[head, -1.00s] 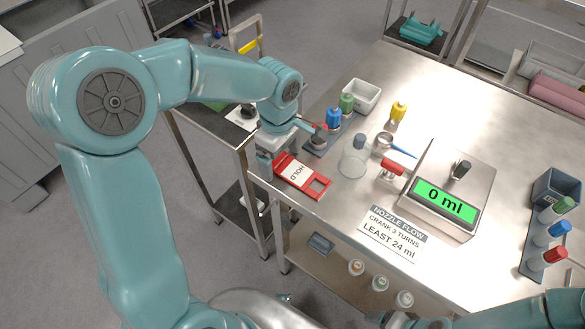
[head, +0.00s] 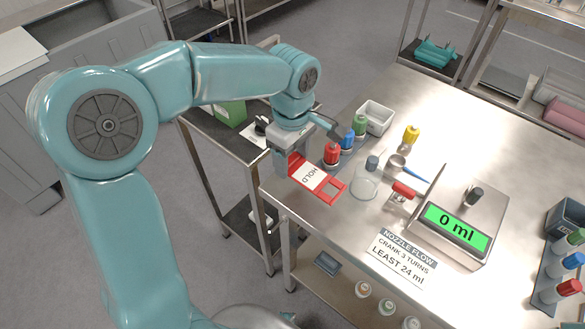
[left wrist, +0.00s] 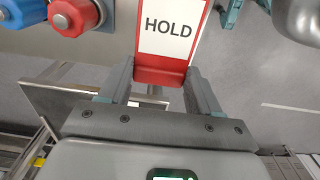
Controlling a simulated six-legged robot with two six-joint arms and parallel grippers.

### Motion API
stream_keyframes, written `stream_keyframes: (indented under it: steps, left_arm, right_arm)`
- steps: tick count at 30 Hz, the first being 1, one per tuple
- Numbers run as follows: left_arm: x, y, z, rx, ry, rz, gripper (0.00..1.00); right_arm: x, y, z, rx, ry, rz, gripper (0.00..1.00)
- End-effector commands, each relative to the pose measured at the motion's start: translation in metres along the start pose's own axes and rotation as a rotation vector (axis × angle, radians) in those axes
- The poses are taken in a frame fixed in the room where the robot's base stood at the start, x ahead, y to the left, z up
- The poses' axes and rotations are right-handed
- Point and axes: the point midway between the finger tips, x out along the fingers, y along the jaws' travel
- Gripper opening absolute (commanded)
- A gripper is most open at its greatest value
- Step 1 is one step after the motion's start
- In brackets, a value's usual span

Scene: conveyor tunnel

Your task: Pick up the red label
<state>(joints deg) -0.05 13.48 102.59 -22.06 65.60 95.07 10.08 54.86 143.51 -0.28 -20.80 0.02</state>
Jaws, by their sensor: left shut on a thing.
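The red label (head: 327,189) is a flat red plate with a white panel reading HOLD and an opening at its far end. My left gripper (head: 293,162) is shut on its near end, at the left corner of the steel table. In the left wrist view the label (left wrist: 166,62) sits between the two fingers of my left gripper (left wrist: 160,78), with its HOLD text upright. I cannot tell how far it is above the table. My right gripper is out of view.
A cart (head: 215,140) stands left.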

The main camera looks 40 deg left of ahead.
Motion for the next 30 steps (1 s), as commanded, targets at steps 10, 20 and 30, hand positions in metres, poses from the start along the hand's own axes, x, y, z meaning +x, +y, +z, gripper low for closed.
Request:
stream_keyframes:
  steps: [10, 20, 30]
  left_arm:
    - [-0.092, 0.001, 0.001, 0.001, 0.0, 0.004, 0.34]
    - [-0.135, 0.001, 0.0, 0.001, 0.001, 0.001, 0.34]
    - [-0.138, 0.0, 0.0, 0.0, 0.001, -0.001, 0.34]
  right_arm:
    - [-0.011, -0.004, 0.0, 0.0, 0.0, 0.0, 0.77]
    - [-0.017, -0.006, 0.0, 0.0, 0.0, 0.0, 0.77]
    - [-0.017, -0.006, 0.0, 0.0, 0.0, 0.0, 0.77]
